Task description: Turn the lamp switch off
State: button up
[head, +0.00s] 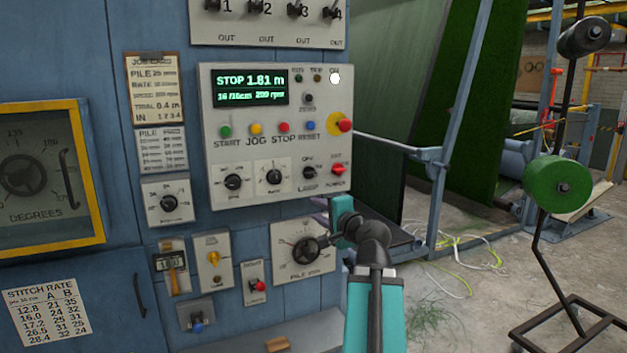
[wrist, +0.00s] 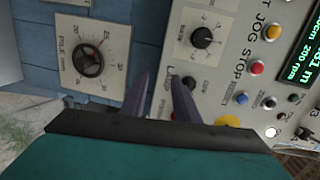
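The lamp switch (head: 309,172) is a small black toggle above the LAMP label, low on the grey control panel (head: 205,130) in the head view. It stands between a black dial and the red power switch (head: 338,170). A white indicator (head: 335,77) at the panel's top right glows. My gripper (head: 323,204) is just below the panel's lower edge, its fingers partly hidden by my wrist. In the wrist view, my gripper (wrist: 160,75) is open and empty, its two fingers apart. The lamp switch (wrist: 188,82) shows close by the right finger; contact cannot be told.
The pile dial (head: 305,247) is mounted just below, close to my gripper. A red stop button (head: 344,125) on a yellow plate sits above the power switch. A metal rail (head: 390,143) juts out at right.

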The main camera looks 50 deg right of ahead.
aim_at(313, 175)
jog(key=s+d+r+m+h, duration=0.1)
jog(key=s+d+r, duration=0.1)
jog(key=s+r, duration=0.2)
notch_tip(313, 175, up, 3)
jog(key=shift+f+t+h, duration=0.2)
jog(key=shift+t+h, duration=0.1)
jog(key=shift+t, duration=0.1)
jog(key=shift+w+d+r+p, duration=0.15)
jog(key=shift+w+p, duration=0.15)
jog(key=shift+p, duration=0.3)
jog(key=shift+p+x, duration=3)
jog(key=shift+x, duration=3.55)
jog(key=shift+c, duration=0.4)
grip_shut()
